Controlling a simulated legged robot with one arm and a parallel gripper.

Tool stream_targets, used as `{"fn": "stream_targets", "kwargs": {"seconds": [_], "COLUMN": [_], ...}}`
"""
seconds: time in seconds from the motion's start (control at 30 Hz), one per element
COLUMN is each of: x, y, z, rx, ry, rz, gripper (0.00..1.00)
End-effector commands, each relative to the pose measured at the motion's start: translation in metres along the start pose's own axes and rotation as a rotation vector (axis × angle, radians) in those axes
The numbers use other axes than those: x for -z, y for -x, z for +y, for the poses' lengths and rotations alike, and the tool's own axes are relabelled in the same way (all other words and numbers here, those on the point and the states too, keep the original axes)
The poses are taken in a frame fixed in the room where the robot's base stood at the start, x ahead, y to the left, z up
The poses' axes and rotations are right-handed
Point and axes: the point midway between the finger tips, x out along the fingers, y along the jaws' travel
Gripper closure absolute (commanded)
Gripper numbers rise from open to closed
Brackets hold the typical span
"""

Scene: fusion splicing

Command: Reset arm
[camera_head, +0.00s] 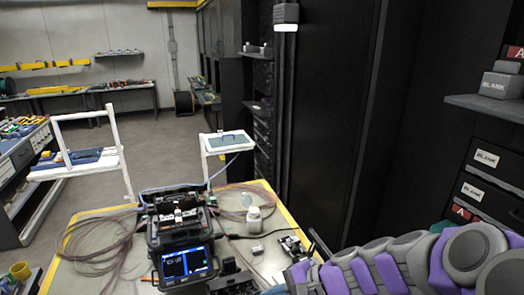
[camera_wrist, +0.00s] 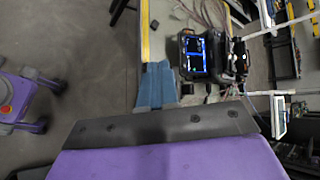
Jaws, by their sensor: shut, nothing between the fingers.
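My gripper (camera_wrist: 157,66) shows in the wrist view as two blue-grey fingers side by side, shut with nothing between them. In the head view my purple and grey arm reaches in from the lower right, and the fingers cannot be made out clearly. The black fusion splicer (camera_head: 178,220) stands on the work table (camera_head: 105,250) with its blue screen lit. It also shows in the wrist view (camera_wrist: 195,57), to the right of my fingers and apart from them.
Loose fibre coils (camera_head: 92,243) lie left of the splicer. A white bottle (camera_head: 254,218) and a small black device (camera_head: 291,244) are on its right. A white frame stand (camera_head: 108,155) is behind. Tall dark cabinets (camera_head: 325,120) and a drawer unit (camera_head: 490,160) stand on the right.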

Motion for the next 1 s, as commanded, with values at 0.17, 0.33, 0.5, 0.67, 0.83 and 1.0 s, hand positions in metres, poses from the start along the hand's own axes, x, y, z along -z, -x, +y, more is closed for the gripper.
{"fn": "stream_targets", "kwargs": {"seconds": [0.17,0.33,0.5,0.67,0.83,1.0], "x": [-0.063,-0.100,-0.121,-0.132,-0.135,-0.136], "y": [0.009,0.032,0.071,0.110,0.136,0.141], "z": [0.038,0.087,0.135,0.171,0.190,0.194], "rx": [-0.234,-0.471,-0.708,-0.892,-0.996,-1.015], "ry": [0.250,0.437,0.574,0.641,0.664,0.668], "rz": [-0.027,-0.030,-0.003,0.034,0.061,0.067], "gripper": [1.00,1.00,1.00,1.00,1.00,1.00]}}
